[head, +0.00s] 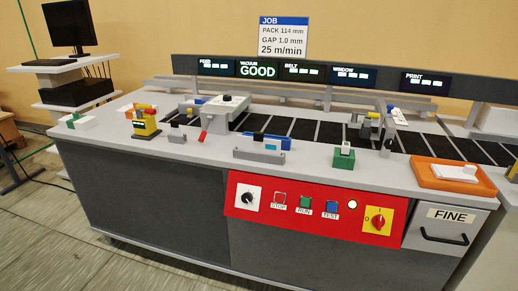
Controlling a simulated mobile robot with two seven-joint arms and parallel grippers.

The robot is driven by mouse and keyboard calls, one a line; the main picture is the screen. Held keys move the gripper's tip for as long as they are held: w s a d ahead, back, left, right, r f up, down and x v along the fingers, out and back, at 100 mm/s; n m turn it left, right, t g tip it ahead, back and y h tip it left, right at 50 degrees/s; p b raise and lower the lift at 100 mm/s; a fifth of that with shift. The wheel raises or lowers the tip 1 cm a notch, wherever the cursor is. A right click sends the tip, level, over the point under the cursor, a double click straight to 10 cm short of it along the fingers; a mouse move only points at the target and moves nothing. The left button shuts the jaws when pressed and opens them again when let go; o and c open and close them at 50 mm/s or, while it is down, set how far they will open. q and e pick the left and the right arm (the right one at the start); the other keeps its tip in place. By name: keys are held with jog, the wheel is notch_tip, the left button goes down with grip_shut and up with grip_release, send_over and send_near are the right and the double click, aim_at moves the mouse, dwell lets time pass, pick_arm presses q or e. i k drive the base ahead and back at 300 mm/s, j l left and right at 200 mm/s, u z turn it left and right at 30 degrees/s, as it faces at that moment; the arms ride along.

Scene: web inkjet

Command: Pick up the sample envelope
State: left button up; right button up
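A white, flat piece (458,172) lies on an orange tray (428,180) at the right end of the machine's top. It may be the sample envelope, but it is too small to be sure. Neither of my grippers shows in the head view.
The long grey machine (130,205) has a dark segmented belt (302,129), several small fixtures along its front edge, and a red control panel (315,208). A drawer marked FINE (445,235) sits below the tray. A monitor stand (75,90) is at the back left. Floor at lower left is clear.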

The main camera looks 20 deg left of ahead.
aim_at(257, 144)
jog(key=i+j, duration=0.1)
jog(key=i, duration=0.25)
jog(key=i+u, duration=0.6)
jog(key=i, duration=0.25)
